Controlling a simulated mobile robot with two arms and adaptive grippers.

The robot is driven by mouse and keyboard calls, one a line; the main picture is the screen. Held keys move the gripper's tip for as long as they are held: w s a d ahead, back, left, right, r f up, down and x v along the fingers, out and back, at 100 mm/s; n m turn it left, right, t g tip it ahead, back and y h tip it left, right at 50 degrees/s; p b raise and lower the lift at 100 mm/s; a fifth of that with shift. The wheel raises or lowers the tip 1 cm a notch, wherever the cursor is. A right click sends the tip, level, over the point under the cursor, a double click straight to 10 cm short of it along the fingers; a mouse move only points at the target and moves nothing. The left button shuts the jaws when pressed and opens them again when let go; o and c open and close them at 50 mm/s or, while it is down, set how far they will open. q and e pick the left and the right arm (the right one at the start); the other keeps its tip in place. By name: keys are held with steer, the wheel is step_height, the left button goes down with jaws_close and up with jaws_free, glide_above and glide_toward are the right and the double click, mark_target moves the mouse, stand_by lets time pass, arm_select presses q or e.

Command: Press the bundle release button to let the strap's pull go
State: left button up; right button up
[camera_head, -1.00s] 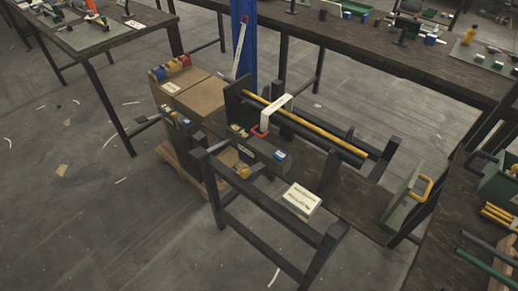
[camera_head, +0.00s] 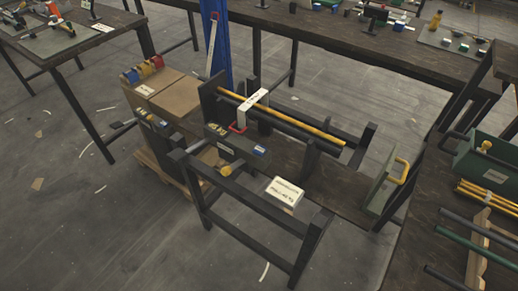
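A bundle of long yellow rods (camera_head: 300,122) lies across a dark stand in the middle of the view. A white strap piece (camera_head: 257,101) with dark marks crosses over the rods, and a red part (camera_head: 238,128) sits at its lower end. A dark box (camera_head: 240,149) in front of the rods carries small yellow parts and a blue-topped part (camera_head: 259,151). A round yellow knob (camera_head: 226,171) shows below the box. Which of these is the bundle release button I cannot tell. Neither of my grippers is in view.
A white labelled box (camera_head: 285,192) sits by the front rail of the dark frame. A bench at right holds a green bin (camera_head: 484,164) and rods. Open grey floor lies at left.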

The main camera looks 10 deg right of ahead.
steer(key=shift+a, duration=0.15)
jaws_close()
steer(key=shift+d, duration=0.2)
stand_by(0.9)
